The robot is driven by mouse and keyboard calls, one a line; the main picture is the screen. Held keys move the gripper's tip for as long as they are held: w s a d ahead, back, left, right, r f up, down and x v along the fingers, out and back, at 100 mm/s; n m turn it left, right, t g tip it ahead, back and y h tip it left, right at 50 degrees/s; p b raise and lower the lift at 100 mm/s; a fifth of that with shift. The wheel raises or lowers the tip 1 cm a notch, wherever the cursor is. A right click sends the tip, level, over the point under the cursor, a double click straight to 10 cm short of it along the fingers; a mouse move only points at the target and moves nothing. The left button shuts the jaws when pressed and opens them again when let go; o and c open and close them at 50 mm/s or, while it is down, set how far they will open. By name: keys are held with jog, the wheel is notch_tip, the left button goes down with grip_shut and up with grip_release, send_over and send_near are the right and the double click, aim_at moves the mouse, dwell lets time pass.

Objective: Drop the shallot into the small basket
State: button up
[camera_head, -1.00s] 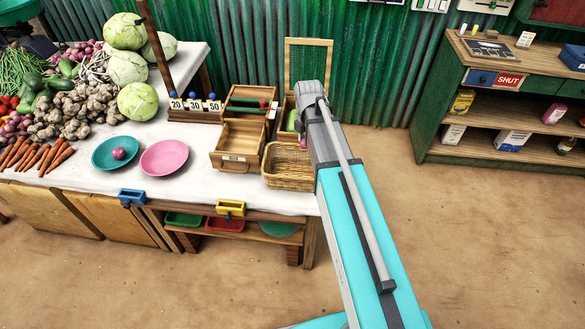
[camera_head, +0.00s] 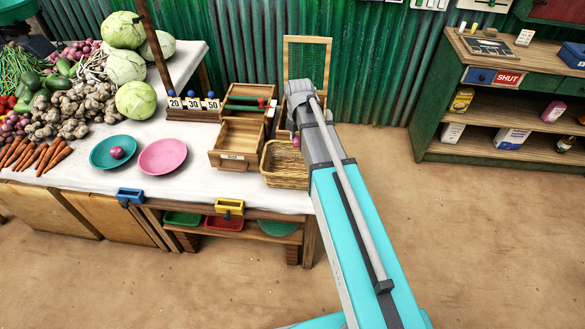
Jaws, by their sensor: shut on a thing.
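The small wicker basket (camera_head: 283,178) stands at the right front corner of the white-topped table; part of its right side is behind my arm. My gripper (camera_head: 297,131) is mostly hidden by my wrist, just above the basket's back edge. It is shut on the shallot (camera_head: 296,140), a small pinkish bit of which shows beside my arm. I cannot tell its exact height above the basket. Another round purple bulb (camera_head: 116,152) lies in the teal plate on the left.
A wooden box (camera_head: 238,160) stands just left of the basket, with a pink plate (camera_head: 163,157) farther left. An upright green mesh frame (camera_head: 305,40) stands behind. A number rack (camera_head: 193,103) and piled vegetables fill the table's back left.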

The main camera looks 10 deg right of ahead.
jog(key=shift+f, duration=0.2)
jog(key=shift+f+b, duration=2.8)
jog(key=shift+b, duration=0.15)
jog(key=o, duration=1)
